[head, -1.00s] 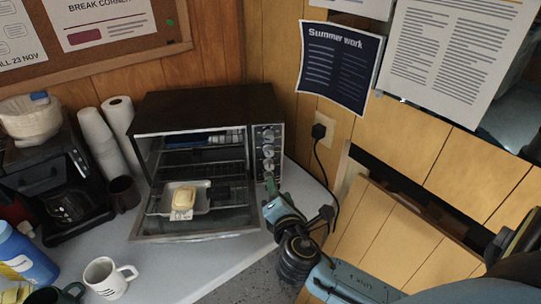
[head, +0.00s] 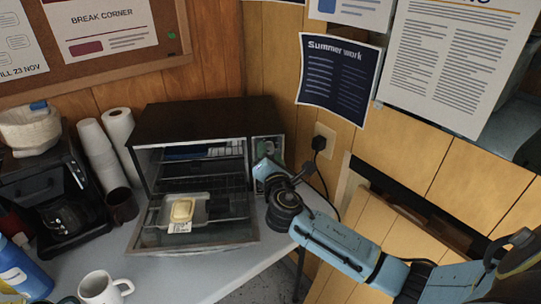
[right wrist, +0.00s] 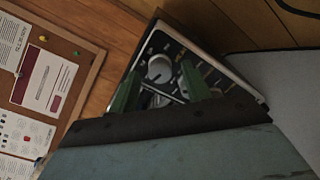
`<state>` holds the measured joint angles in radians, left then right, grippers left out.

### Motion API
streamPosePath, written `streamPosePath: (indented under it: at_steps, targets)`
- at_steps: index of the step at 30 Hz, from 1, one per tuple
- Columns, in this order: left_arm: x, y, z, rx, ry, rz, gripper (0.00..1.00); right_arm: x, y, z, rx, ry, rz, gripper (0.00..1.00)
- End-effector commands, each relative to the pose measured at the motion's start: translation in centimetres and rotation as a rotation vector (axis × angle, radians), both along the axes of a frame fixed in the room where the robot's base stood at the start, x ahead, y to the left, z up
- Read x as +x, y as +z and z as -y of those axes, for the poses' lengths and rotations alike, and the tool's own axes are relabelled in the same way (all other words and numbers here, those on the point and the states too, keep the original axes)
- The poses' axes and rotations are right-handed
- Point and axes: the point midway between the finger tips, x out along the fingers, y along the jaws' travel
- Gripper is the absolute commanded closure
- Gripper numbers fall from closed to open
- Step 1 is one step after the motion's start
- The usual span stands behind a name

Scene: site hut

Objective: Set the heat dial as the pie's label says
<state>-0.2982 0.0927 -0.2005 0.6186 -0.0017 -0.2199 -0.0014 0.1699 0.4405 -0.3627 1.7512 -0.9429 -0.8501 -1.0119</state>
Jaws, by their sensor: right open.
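In the right wrist view, the open green fingers (right wrist: 161,72) stand either side of a round silver dial (right wrist: 160,68); contact cannot be told. Another dial below is partly hidden. My left gripper is out of view.
A black plug and cord (head: 318,144) are on the wall to the right. The counter (head: 215,282) in front is clear.

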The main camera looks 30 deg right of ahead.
Motion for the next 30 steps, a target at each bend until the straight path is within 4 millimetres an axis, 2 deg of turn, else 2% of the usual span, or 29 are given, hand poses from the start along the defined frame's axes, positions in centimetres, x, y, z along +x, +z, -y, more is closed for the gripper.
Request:
streamPosePath:
  at_steps: [11,21,30]
  targets:
    - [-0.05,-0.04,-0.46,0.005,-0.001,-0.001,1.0,0.47,-0.01,0.22,0.001,0.001,0.0,0.53]
    - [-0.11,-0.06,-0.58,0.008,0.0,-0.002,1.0,0.45,-0.02,0.2,0.001,0.001,0.0,0.96]
    - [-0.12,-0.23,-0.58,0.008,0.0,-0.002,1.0,0.43,-0.08,0.2,0.039,0.0,0.016,0.96]
